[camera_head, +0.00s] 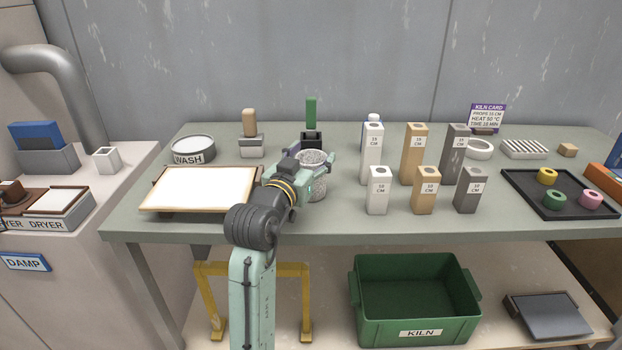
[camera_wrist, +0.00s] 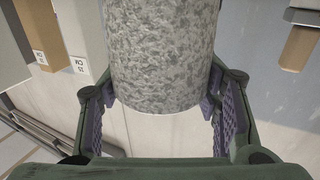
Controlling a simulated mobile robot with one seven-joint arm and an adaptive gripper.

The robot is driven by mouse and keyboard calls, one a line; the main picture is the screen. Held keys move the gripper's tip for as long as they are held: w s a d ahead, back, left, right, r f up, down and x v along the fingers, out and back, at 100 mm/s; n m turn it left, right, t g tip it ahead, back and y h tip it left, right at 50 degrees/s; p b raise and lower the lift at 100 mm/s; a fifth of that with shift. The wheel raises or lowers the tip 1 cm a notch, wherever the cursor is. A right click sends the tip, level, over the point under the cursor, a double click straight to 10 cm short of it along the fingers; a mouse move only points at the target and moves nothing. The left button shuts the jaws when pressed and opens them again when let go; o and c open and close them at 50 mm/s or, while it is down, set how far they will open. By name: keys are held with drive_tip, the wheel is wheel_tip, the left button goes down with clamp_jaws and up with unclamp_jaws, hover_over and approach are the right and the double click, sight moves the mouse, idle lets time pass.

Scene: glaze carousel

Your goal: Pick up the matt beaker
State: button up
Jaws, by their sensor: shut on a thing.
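The matt beaker is a speckled grey cylinder (camera_head: 317,187). It also fills the upper middle of the wrist view (camera_wrist: 162,55). My gripper (camera_head: 316,168) is shut on it over the grey-green table (camera_head: 330,220), between the white board and the 10 cm blocks. In the wrist view the purple-padded fingers (camera_wrist: 162,105) lie on either side of the beaker. My gripper hides part of the beaker in the head view. I cannot tell for sure whether its base touches the table.
Several upright blocks marked 10 CM (camera_head: 378,195) and 15 CM (camera_head: 372,155) stand close to the right. A framed white board (camera_head: 200,188) lies to the left. A dark holder with a green handle (camera_head: 311,120) stands behind. A green KILN crate (camera_head: 418,270) sits below.

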drive_tip(key=c, duration=0.4)
clamp_jaws()
drive_tip(key=shift+r, duration=0.15)
